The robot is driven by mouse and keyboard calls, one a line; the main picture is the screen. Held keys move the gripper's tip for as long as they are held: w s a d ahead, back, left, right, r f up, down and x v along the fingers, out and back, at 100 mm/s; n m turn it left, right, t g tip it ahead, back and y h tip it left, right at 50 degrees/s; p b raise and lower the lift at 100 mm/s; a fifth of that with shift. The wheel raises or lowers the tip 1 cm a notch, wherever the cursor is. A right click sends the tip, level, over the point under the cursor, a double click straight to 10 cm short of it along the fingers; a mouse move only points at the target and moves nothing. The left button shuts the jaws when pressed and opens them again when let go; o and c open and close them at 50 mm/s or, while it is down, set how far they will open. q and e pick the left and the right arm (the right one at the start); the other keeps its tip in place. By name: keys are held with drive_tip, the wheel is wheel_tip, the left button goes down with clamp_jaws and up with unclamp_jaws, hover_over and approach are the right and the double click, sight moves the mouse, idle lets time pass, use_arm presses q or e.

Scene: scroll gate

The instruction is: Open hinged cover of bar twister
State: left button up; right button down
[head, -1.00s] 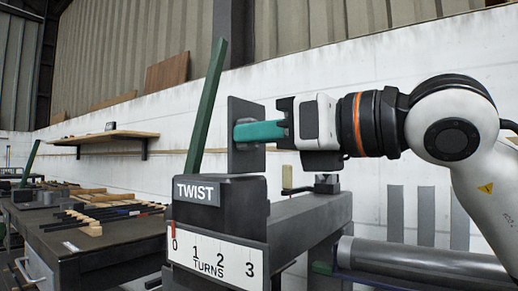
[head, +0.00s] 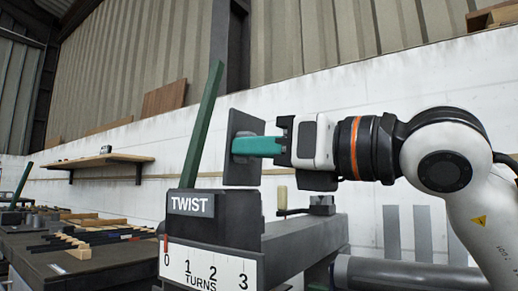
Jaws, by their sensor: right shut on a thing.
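The bar twister (head: 235,222) has a dark block with a TWIST label and a turns scale from 0 to 3 below it. A dark grey plate (head: 237,171), which looks like its hinged cover, stands up steeply above the block. My right gripper (head: 241,146) comes in from the right, its teal fingers level against the plate. It is shut on a grey piece on the plate's face, which looks like a handle and is mostly hidden by the fingers. The hinge is not clear to see. My left gripper is not in view.
A green bar (head: 203,125) rises, leaning, just left of the plate. A workbench (head: 95,262) with several wooden and dark bars lies at the left. A wall shelf (head: 95,161) is behind it. A grey cylinder (head: 400,274) lies at lower right.

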drive_tip(key=c, duration=1.3)
unclamp_jaws()
drive_tip(key=p+v, duration=0.1)
drive_tip(key=v, duration=1.1)
drive_tip(key=shift+p, duration=0.4)
